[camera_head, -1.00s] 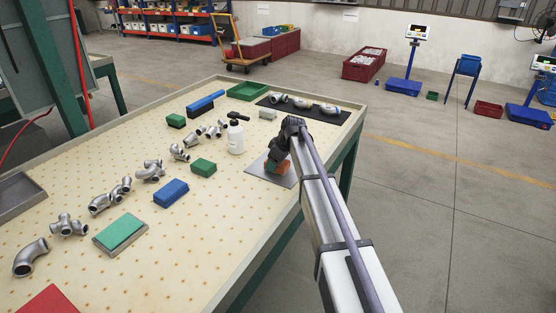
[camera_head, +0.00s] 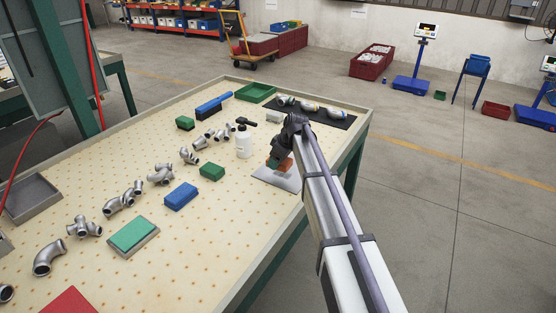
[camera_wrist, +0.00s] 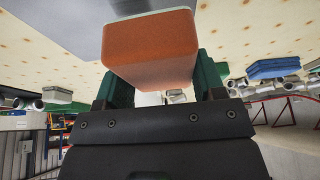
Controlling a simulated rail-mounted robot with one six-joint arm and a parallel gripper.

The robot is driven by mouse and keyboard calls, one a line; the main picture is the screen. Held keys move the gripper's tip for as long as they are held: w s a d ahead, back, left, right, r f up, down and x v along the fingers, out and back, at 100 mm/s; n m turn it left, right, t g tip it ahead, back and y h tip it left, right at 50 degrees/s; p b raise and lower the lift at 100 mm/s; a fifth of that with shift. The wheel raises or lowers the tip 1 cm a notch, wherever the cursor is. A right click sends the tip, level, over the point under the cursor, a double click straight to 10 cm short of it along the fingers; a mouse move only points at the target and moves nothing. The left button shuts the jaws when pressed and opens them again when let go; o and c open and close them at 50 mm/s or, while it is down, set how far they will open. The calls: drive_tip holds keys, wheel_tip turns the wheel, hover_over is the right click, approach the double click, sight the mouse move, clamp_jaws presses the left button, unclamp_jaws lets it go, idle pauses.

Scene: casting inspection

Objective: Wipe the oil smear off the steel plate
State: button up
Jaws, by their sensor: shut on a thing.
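The steel plate (camera_head: 286,180) lies flat on the table near its right edge, partly hidden by my arm. My gripper (camera_head: 284,156) is over the plate and shut on an orange sponge block (camera_head: 285,164). In the wrist view the orange block (camera_wrist: 150,52) has a pale layer along one side and sits between the two green fingers of my gripper (camera_wrist: 155,85). The block is at or just above the plate; I cannot tell whether it touches. No oil smear can be made out on the visible part of the plate.
A white bottle (camera_head: 243,142) stands left of the plate, with a green block (camera_head: 212,172) and a blue block (camera_head: 181,196) nearby. Metal pipe fittings (camera_head: 161,174) lie along the table. A dark mat (camera_head: 335,119) with fittings and a green tray (camera_head: 256,93) are at the back.

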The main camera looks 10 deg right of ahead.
drive_tip(key=shift+r, duration=0.4)
wheel_tip(320, 180, up, 3)
drive_tip(key=p, duration=0.3)
drive_tip(key=shift+r, duration=0.15)
